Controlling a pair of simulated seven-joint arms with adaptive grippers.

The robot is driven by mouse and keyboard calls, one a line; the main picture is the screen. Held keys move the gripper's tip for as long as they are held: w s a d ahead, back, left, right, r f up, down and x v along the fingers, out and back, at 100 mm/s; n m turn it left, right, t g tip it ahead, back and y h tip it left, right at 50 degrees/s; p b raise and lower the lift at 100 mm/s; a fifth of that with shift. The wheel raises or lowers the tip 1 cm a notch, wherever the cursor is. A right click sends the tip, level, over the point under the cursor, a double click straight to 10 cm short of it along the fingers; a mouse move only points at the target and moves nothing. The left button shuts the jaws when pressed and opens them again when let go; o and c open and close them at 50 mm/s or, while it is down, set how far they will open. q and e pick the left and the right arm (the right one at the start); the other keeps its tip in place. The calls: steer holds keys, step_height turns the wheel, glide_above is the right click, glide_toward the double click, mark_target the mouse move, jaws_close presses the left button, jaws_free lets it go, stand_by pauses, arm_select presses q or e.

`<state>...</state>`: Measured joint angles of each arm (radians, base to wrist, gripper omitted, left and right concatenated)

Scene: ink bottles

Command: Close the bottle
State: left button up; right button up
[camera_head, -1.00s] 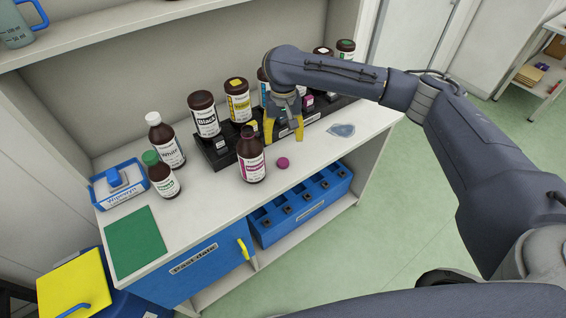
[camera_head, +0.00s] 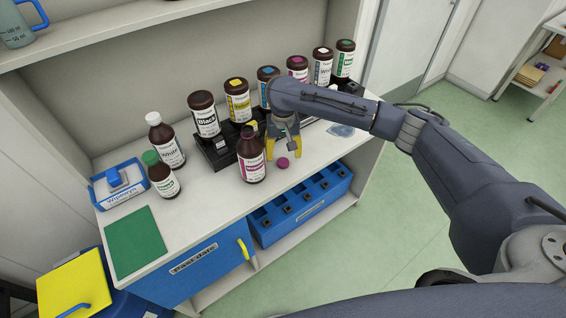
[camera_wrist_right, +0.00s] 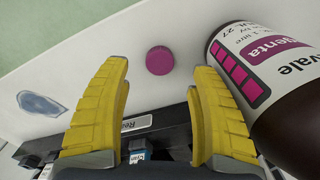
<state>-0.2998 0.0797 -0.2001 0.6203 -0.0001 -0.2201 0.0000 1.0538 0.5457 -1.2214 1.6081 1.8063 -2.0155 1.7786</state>
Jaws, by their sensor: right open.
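A brown bottle with a magenta label (camera_head: 251,163) stands upright near the front of the bench, its top bare. A small round magenta cap (camera_head: 282,162) lies on the bench just right of it. My right gripper (camera_head: 284,153) is open and empty, its yellow fingers just behind the cap. In the right wrist view, the cap (camera_wrist_right: 159,60) shows ahead of and between the open fingertips (camera_wrist_right: 158,78), apart from both. The bottle (camera_wrist_right: 280,85) lies close beside the right-hand finger in that view. My left gripper is not in view.
A black rack (camera_head: 219,154) with several capped bottles stands behind. A white-capped bottle (camera_head: 165,142) and a green-capped bottle (camera_head: 160,176) stand left. A grey-blue flat piece (camera_head: 341,130) lies right. The bench front around the cap is clear.

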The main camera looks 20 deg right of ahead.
mark_target(283, 162)
steer(key=shift+w+f, duration=0.1)
steer(key=shift+f, duration=2.5)
steer(key=c, duration=1)
